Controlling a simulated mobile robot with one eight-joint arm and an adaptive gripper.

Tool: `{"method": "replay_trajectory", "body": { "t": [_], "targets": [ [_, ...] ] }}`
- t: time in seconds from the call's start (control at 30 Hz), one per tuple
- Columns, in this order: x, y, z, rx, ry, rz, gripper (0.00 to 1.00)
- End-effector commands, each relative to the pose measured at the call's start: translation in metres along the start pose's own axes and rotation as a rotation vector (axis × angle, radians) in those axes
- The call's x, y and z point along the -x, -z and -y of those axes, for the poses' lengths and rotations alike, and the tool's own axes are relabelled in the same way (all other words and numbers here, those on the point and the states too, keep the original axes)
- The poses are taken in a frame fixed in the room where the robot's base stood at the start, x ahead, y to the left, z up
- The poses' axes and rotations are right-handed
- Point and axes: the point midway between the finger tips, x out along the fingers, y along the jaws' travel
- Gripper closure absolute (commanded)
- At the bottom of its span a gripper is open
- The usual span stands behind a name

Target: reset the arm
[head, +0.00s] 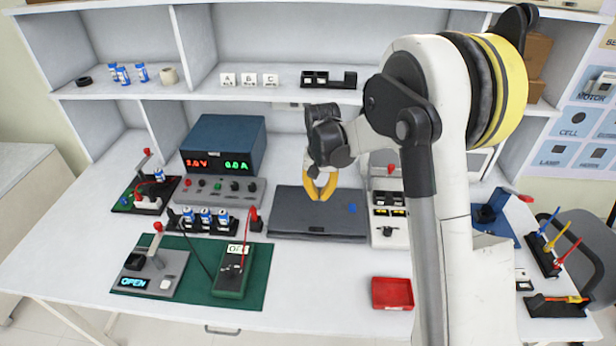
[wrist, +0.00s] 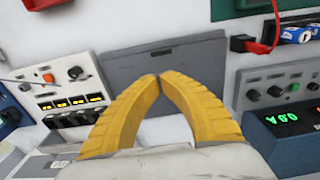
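My gripper (head: 320,186) has yellow fingers and hangs above the dark grey panel (head: 300,222) in the middle of the bench. In the wrist view my gripper (wrist: 158,76) shows its two fingertips meeting, with nothing seen between them. The grey panel (wrist: 195,62) lies beyond the fingertips there. My arm is raised and bent at the right of the head view.
A blue power supply (head: 222,143) with lit digits stands left of my gripper. A green mat (head: 258,288) with devices lies front left, a red tray (head: 392,293) front right. A white meter box (head: 390,235) stands right of the panel. Shelves (head: 300,83) rise behind.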

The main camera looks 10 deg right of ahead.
Motion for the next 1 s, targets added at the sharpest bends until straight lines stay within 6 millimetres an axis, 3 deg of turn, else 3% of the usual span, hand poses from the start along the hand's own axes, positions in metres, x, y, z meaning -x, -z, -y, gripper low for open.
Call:
{"method": "replay_trajectory", "body": {
  "t": [0.2, 0.37, 0.5, 0.7, 0.83, 1.0],
  "targets": [
    [0.011, -0.004, -0.001, 0.006, 0.004, -0.011, 1.00],
    [0.057, -0.025, -0.009, 0.040, 0.024, -0.074, 1.00],
    [0.108, -0.059, -0.021, 0.089, 0.048, -0.162, 1.00],
    [0.159, -0.119, -0.042, 0.158, 0.076, -0.294, 1.00],
    [0.175, -0.160, -0.055, 0.203, 0.088, -0.380, 1.00],
    [0.179, -0.207, -0.071, 0.255, 0.097, -0.486, 1.00]
  ]
}}
